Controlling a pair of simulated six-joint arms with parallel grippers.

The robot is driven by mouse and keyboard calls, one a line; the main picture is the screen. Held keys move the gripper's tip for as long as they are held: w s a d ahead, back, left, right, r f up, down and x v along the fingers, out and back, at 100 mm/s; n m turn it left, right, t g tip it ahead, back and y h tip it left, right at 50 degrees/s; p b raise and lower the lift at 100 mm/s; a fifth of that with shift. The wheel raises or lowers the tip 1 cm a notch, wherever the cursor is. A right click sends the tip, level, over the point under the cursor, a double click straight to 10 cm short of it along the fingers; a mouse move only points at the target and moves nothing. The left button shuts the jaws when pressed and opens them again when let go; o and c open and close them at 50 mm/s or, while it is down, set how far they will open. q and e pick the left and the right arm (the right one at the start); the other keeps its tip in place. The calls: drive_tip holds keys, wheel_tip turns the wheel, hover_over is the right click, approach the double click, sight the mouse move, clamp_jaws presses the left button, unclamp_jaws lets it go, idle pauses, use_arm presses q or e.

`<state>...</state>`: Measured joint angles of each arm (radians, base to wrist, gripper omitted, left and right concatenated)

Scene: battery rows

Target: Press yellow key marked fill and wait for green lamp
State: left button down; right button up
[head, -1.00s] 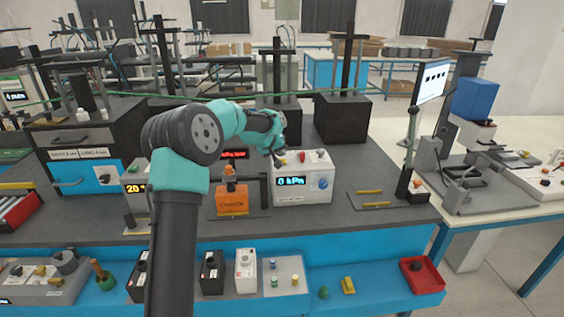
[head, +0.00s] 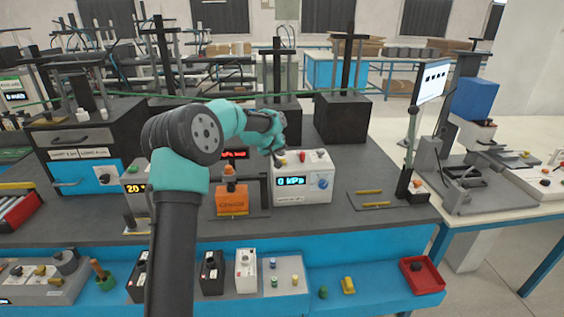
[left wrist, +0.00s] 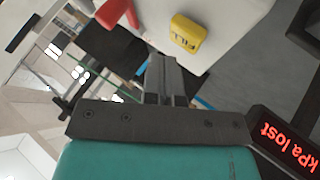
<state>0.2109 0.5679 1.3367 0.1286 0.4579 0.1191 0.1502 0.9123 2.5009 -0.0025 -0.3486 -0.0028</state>
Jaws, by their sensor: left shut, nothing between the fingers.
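I cannot make out a lit green lamp. My right gripper is not in view.
A red key (head: 302,156) and a blue knob (head: 322,184) are on the same box. A display with red letters reading "kPa lost" (left wrist: 288,140) stands nearby. An orange block (head: 232,202) sits left of the box. Yellow rods (head: 370,191) lie to the right.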

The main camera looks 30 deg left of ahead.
use_arm(q)
drive_tip(key=shift+f, duration=0.1)
drive_tip(key=shift+f, duration=0.3)
drive_tip(key=shift+f, duration=0.45)
idle(1.1)
drive_tip(key=shift+r, duration=0.85)
drive_tip(key=shift+r, duration=2.5)
